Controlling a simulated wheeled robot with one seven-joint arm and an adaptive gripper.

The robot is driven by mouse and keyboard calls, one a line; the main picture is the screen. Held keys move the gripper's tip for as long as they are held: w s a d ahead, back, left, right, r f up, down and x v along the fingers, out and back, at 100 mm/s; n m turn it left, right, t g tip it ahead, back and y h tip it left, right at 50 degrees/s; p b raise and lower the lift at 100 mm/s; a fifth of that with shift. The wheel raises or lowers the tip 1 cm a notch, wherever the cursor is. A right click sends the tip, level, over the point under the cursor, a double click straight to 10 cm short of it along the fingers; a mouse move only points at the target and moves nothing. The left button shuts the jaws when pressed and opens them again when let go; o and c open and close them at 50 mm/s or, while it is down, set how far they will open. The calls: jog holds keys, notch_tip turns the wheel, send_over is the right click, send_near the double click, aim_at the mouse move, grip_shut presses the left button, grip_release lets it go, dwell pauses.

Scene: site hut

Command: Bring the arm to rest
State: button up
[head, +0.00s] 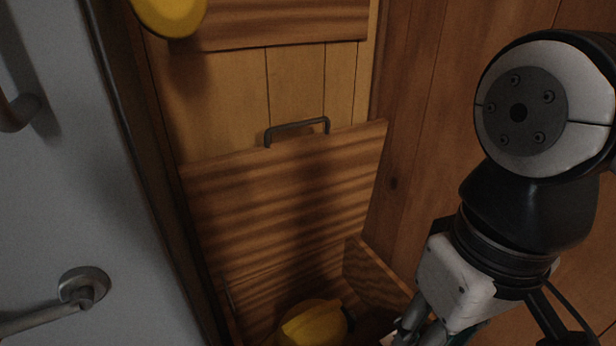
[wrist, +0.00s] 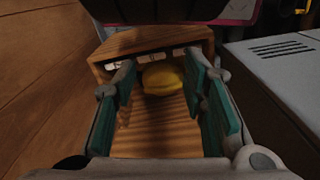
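My gripper (wrist: 158,80) is open, its two teal-padded fingers set wide apart with nothing between the pads. In the head view my gripper is at the lower right, partly cut off by the bottom edge. A yellow rounded object (head: 314,324), which looks like a hard hat, lies low in a wooden compartment. It also shows in the wrist view (wrist: 164,79), beyond the fingertips and apart from them. My arm hangs bent downward at the right of the head view.
A wooden panel (head: 290,200) with a dark bar handle (head: 297,126) leans at a tilt beside the compartment. Another yellow object (head: 172,14) is at the top left. A grey door with a lever handle (head: 84,287) stands at left, a plank wall (head: 425,130) at right.

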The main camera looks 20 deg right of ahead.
dwell(0.5)
notch_tip(320, 180, up, 30)
jog(key=t+p, duration=0.4)
jog(key=p, duration=2.4)
jog(key=shift+d+r+p, duration=0.25)
jog(key=shift+p, duration=0.15)
